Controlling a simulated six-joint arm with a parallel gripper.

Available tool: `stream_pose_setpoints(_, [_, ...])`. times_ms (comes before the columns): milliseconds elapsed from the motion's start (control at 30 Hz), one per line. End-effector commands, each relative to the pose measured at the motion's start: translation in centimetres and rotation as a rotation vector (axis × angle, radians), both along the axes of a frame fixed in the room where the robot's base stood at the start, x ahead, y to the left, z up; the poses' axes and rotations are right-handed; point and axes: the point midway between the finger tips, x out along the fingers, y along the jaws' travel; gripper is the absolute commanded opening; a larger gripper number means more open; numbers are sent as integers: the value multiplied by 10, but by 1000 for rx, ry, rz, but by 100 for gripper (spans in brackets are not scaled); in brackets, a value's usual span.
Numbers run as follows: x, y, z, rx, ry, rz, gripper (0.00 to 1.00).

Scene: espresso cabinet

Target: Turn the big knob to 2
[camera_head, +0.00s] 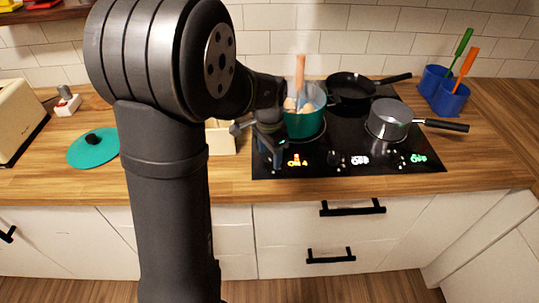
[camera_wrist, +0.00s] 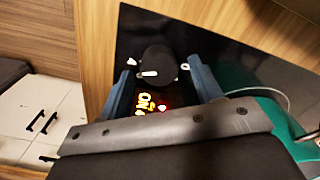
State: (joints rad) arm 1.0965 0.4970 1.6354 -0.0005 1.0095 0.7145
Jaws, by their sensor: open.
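A round black knob (camera_wrist: 157,65) with a white pointer line stands on the black stovetop in the wrist view. The lit display (camera_wrist: 147,103) beside it reads ON with a digit I cannot read clearly there. In the head view this display (camera_head: 298,161) reads ON 4 in orange. My gripper (camera_head: 270,152) is open at the stove's front left corner, largely covering the knob in the head view. In the wrist view its blue-grey fingers are on either side of the knob; I cannot tell whether they touch it.
Two more knobs (camera_head: 334,158) (camera_head: 397,154) on the stove's front strip have displays reading OFF. A teal pot (camera_head: 304,124) with a wooden utensil stands close behind my gripper. A black pan (camera_head: 352,88) and grey saucepan (camera_head: 388,120) are farther right. A teal lid (camera_head: 93,152) lies left.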

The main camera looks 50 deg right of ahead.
Motion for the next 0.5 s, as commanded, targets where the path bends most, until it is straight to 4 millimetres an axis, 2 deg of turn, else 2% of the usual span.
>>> stream_pose_setpoints(133, [0,0,-8,0,0,0,59])
stream_pose_setpoints(400, [0,0,-9,0,0,0,59])
stream_pose_setpoints(500, [0,0,-9,0,0,0,40])
